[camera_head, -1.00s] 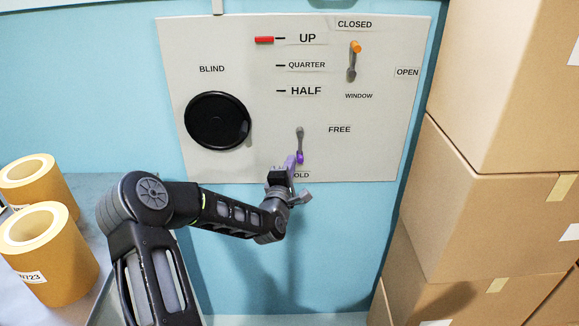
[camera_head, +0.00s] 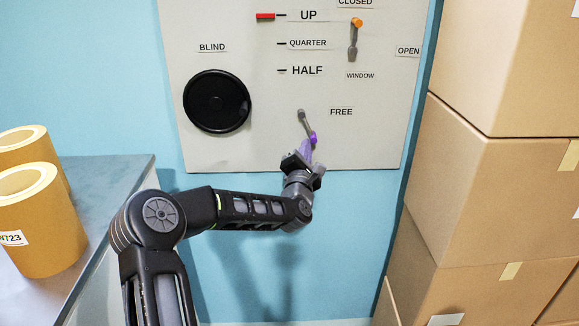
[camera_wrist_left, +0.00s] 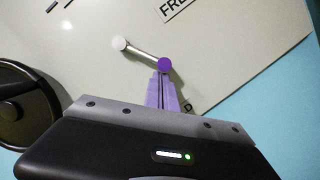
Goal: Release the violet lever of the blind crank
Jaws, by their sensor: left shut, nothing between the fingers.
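The violet lever (camera_head: 308,128) is on the grey panel, a short grey arm with a violet knob. It tilts down and right from its pivot, between straight down and the FREE label (camera_head: 341,112). My left gripper (camera_head: 306,149) is shut with nothing between its fingers, just below the knob. In the left wrist view its violet-tinted fingertips (camera_wrist_left: 162,78) are against or very close to the lever's knob (camera_wrist_left: 164,65); contact is unclear. The lower label is mostly hidden behind my gripper. The black round blind crank (camera_head: 217,101) is left of the lever. My right gripper is not in view.
A red marker (camera_head: 265,16) sits at UP. The orange-knobbed window lever (camera_head: 354,38) is upper right. Stacked cardboard boxes (camera_head: 500,190) stand at the right. Kraft rolls (camera_head: 45,235) stand on a grey table (camera_head: 125,178) at the left.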

